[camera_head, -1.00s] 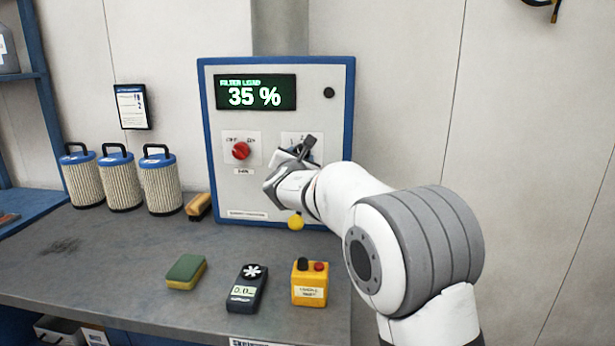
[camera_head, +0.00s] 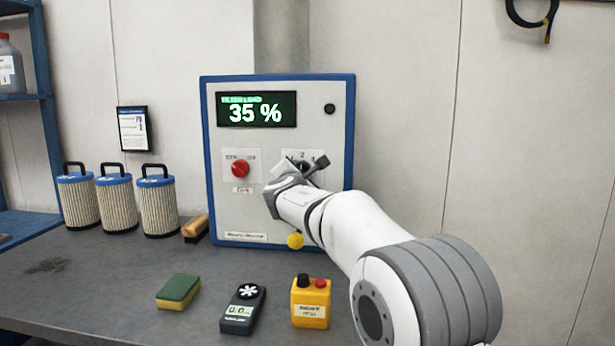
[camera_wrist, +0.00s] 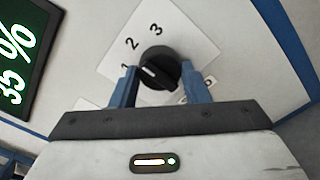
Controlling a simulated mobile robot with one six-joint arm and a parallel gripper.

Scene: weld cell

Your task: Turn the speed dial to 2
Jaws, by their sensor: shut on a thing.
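The speed dial (camera_wrist: 158,66) is a round black knob on a white plate marked 1, 2 and 3 in the wrist view. Its short white pointer line is at the left, toward the 1. My gripper (camera_wrist: 163,84) has its two blue fingers on either side of the knob and is shut on it. In the head view my gripper (camera_head: 300,172) is at the dial plate, right of the red knob, and hides most of the dial.
The grey control panel (camera_head: 225,215) has a blue frame, a display (camera_head: 256,109) reading 35 % and a red switch knob (camera_head: 240,169). Below on the bench are a sponge (camera_head: 178,291), a meter (camera_head: 243,308) and a yellow button box (camera_head: 311,302). Several filters (camera_head: 158,207) stand at left.

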